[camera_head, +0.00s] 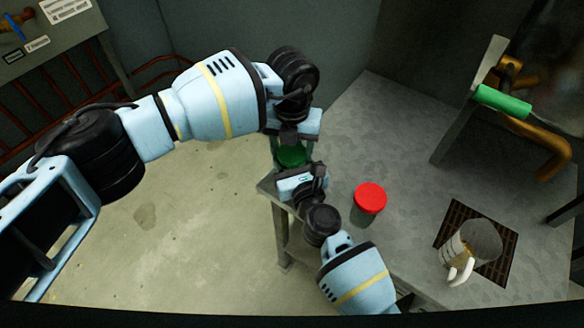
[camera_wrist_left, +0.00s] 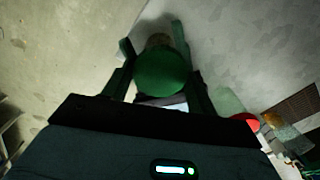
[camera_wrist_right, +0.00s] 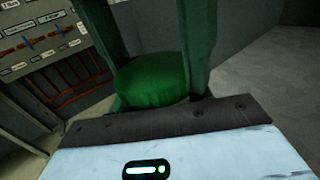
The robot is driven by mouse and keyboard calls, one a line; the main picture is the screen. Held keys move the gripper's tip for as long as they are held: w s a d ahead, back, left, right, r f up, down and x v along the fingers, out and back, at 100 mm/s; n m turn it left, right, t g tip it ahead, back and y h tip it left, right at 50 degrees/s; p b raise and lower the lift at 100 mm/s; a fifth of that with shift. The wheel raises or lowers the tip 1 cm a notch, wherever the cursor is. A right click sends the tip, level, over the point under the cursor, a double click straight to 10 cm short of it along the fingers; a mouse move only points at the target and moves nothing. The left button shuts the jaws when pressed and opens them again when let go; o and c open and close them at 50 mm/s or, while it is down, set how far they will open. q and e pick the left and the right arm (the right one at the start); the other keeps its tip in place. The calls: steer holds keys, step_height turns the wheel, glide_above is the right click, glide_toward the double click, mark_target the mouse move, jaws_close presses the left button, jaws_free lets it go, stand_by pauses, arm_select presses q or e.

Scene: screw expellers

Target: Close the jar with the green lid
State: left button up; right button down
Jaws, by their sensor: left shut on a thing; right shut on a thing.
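The green lid (camera_head: 292,156) shows at the table's left corner, between my two grippers. My left gripper (camera_head: 291,139) reaches it from above in the picture, and my right gripper (camera_head: 300,172) from below. The lid is between the left fingers in the left wrist view (camera_wrist_left: 162,73) and between the right fingers in the right wrist view (camera_wrist_right: 150,80). Both grippers are shut on the green-lidded jar; which holds the lid and which the body I cannot tell. The jar body is mostly hidden, so I cannot tell how the lid sits on it.
A jar with a red lid (camera_head: 369,196) stands on the grey table (camera_head: 400,130), right of my grippers. A clear mug (camera_head: 470,248) is on a brown grate (camera_head: 452,222). A green-handled press (camera_head: 502,102) stands at the back right. The table's middle is clear.

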arm_select(q)
steer(key=o, duration=1.1)
steer(key=shift+r, duration=0.1)
steer(key=shift+r, duration=2.15)
steer(key=shift+c, duration=0.6)
steer(key=shift+r+n, duration=1.75)
steer(key=shift+n, duration=0.25)
